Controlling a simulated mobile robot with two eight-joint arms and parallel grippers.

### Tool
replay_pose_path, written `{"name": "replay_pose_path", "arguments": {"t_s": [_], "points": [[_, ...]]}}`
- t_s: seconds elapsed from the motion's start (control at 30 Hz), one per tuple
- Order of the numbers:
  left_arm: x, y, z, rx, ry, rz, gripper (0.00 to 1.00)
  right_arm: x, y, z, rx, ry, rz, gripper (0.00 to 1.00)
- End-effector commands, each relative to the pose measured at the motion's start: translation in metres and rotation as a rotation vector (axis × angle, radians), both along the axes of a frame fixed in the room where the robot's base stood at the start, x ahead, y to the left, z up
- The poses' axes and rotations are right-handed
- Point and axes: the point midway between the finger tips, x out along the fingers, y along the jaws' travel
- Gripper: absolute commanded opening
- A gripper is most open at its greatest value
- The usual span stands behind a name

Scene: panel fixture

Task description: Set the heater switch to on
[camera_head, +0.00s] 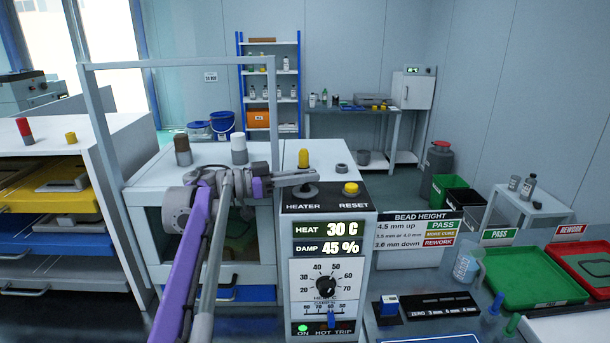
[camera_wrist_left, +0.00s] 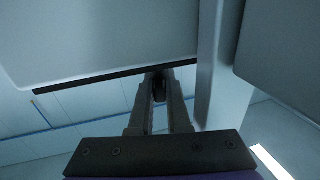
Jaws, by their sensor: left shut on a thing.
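The control panel (camera_head: 326,262) stands at the middle of the head view, with HEATER and RESET labels on its sloped top. The heater switch (camera_head: 305,190) is a small dark lever on a round base above the HEATER label, partly covered by my gripper. My left gripper (camera_head: 312,176) reaches it from the left and is shut on it. In the left wrist view the fingertips (camera_wrist_left: 160,88) close around a small dark piece. I cannot tell the lever's position. The displays read HEAT 30 C and DAMP 45%. My right gripper is not in view.
A yellow reset button (camera_head: 351,188) sits right of the switch. A yellow-topped post (camera_head: 303,158) and a grey ring (camera_head: 342,170) stand just behind. A dial (camera_head: 326,286) is on the front face. A green tray (camera_head: 528,277) lies on the right bench.

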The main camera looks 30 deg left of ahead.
Motion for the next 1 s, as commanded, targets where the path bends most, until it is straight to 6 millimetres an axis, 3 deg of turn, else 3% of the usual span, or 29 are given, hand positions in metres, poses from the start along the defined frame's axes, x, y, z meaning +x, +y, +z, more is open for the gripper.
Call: {"name": "replay_pose_path", "arguments": {"t_s": [0.2,0.23,0.4,1.0], "points": [[0.0004,0.0003,0.0021,-0.004,-0.003,0.003,0.00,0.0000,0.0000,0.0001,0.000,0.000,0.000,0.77],[0.0004,0.0003,0.0021,-0.005,-0.004,0.003,0.17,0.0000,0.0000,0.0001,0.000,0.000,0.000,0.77],[0.0005,0.0002,0.0016,-0.003,-0.003,0.003,0.45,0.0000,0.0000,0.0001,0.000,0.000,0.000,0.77],[0.0009,0.0011,0.0008,-0.001,-0.001,0.005,0.45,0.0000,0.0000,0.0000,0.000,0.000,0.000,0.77]]}}
